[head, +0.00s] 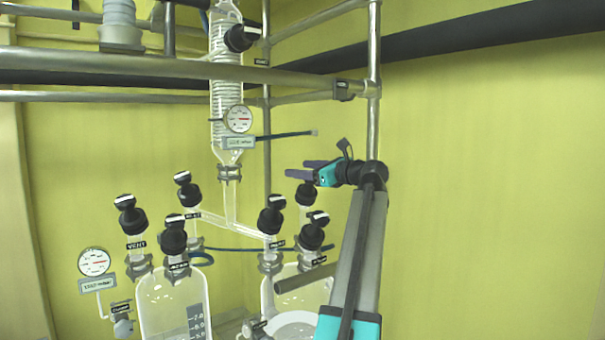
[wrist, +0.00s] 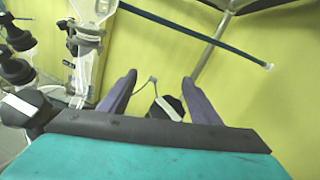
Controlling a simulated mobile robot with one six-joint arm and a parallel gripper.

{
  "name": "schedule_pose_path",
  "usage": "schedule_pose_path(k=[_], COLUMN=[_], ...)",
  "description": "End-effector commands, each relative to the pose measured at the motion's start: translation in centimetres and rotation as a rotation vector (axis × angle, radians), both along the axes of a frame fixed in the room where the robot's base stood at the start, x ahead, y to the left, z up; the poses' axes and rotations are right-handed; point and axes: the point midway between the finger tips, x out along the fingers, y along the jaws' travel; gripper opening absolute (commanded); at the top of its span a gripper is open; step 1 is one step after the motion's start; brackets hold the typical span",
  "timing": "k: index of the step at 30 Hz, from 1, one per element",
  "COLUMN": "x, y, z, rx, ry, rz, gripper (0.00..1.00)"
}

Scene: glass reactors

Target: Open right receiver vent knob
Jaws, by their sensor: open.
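The right receiver (head: 275,296) is a clear glass vessel, partly hidden behind my arm. Black knobs with white stripes stand above it: a front-left knob (head: 272,215), a front-right knob (head: 313,230) and a rear knob (head: 306,193). Their labels are too small to read, so I cannot tell which is the vent. My gripper (head: 294,168) is open and empty just above the rear knob. In the wrist view, a black knob (wrist: 171,108) shows between the two purple fingers (wrist: 160,78), near their base; contact is not visible.
The left receiver (head: 175,310) carries several black knobs, one labelled VENT (head: 130,218). A coiled glass condenser (head: 227,105) with a gauge (head: 239,119) hangs above. Metal frame bars (head: 180,67) cross the top. The yellow wall at right is clear.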

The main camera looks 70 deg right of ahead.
Motion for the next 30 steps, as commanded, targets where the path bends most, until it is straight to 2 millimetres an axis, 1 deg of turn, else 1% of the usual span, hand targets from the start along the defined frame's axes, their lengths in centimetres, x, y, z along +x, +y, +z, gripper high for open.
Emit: schedule_pose_path(k=[1, 19, 24, 30], x=[-0.3, -3.8, -4.6, -4.9], y=[0.8, 9.2, 10.9, 11.7], z=[-0.2, 0.6, 0.9, 1.1], rx=[-0.002, -0.002, -0.002, 0.0], ry=[0.001, 0.001, 0.001, 0.0], rz=[-0.001, 0.0, -0.001, 0.0], gripper=[0.57, 0.57, 0.57, 0.57])
